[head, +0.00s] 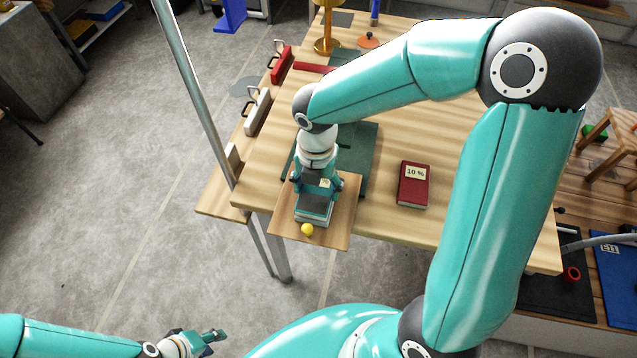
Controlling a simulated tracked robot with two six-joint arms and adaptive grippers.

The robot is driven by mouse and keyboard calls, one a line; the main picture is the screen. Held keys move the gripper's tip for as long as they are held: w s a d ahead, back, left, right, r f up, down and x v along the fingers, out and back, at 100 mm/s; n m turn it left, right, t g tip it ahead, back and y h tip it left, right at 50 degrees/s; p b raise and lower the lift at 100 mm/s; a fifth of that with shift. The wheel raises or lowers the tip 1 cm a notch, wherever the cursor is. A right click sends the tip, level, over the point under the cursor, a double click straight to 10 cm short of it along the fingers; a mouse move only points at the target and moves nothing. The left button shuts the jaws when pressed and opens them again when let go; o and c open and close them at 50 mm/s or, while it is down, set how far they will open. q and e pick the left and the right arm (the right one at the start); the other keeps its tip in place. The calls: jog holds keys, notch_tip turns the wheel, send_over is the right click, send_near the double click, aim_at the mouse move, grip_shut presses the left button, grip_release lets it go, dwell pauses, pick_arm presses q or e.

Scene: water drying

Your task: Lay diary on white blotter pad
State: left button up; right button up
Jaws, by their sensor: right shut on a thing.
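My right gripper (316,183) points down at the table's near left edge and is shut on a dark teal book-like thing (313,209) with pale edges and a small pale label. I cannot tell for sure that it is the diary. It is over or on a wooden board (341,217); contact is unclear. A red book (413,185) labelled "10 %" lies to the right on the table. I cannot make out a white blotter pad. My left gripper (211,343) is low at the left, away from the table, with its finger gap unclear.
The wooden table (400,235) holds a dark green mat (359,160) partly behind my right arm. A yellow ball (307,229) is at the board's near edge. A slanting metal pole (192,82) stands left of the table. Red (283,64) and pale (258,111) handled blocks line the left side.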

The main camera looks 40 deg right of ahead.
aim_at(317, 190)
jog(key=shift+f, duration=0.1)
jog(key=shift+f, duration=0.2)
jog(key=o, duration=1.2)
jog(key=shift+r, duration=0.1)
jog(key=shift+c, duration=0.2)
notch_tip(317, 190, up, 12)
jog(key=p, duration=1.1)
jog(key=shift+r, duration=0.15)
